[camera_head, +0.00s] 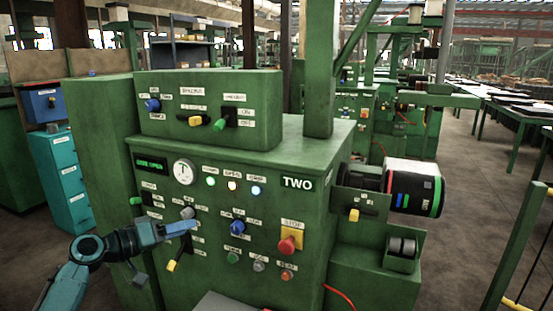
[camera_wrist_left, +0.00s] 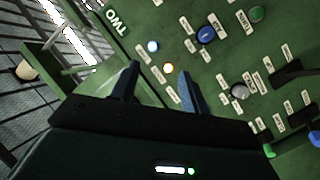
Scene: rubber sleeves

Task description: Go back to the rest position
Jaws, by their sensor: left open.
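My left gripper (camera_head: 182,228) reaches in from the lower left in the head view, in front of the green control panel (camera_head: 310,235) marked TWO. In the left wrist view its two blue fingertips (camera_wrist_left: 159,72) stand apart with nothing between them. Beyond them are the panel's lit lamps (camera_wrist_left: 155,45), a blue knob (camera_wrist_left: 206,34) and a grey knob (camera_wrist_left: 239,91). In the head view the gripper covers part of the panel near a grey knob (camera_head: 187,212) and a blue knob (camera_head: 238,227). I cannot tell whether it touches the panel. My right gripper is not in view.
A red button (camera_head: 287,245) on a yellow plate sits at the panel's right. A yellow-handled lever (camera_head: 172,265) juts out below my gripper. A teal drawer cabinet (camera_head: 67,180) stands at the left. Open floor (camera_head: 455,190) lies to the right of the machine.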

